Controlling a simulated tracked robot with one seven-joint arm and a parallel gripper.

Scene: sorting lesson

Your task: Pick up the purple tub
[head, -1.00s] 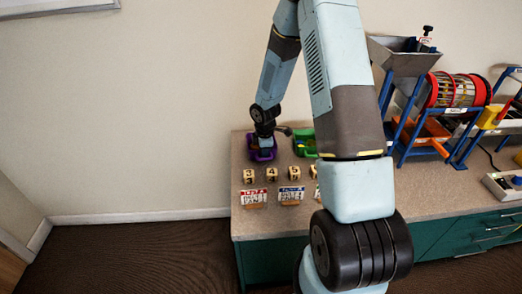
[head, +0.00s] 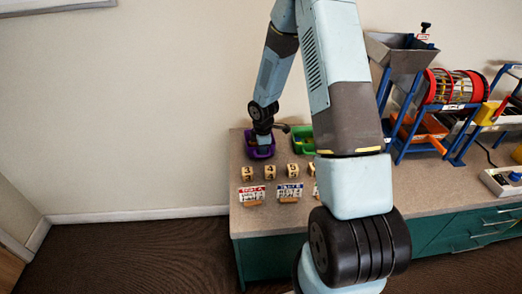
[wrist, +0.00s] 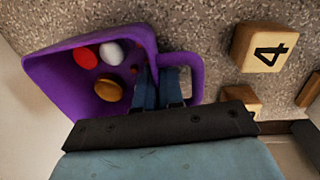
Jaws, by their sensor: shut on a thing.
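The purple tub (head: 257,152) is at the left end of the bench in the head view. In the wrist view the tub (wrist: 62,72) fills the upper left and holds a red, a white and an orange round piece. My gripper (wrist: 162,80) is shut on the tub at its handle side, with its blue fingers between the bowl and the handle loop. In the head view my gripper (head: 263,138) comes down on the tub from above and hides part of it. I cannot tell whether the tub touches the bench top.
A green tub (head: 302,140) stands just right of the purple one, partly behind my arm. Numbered wooden cubes (head: 248,173) and label cards (head: 251,194) stand in front on the bench (head: 243,216). A blue-framed machine (head: 425,110) stands to the right.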

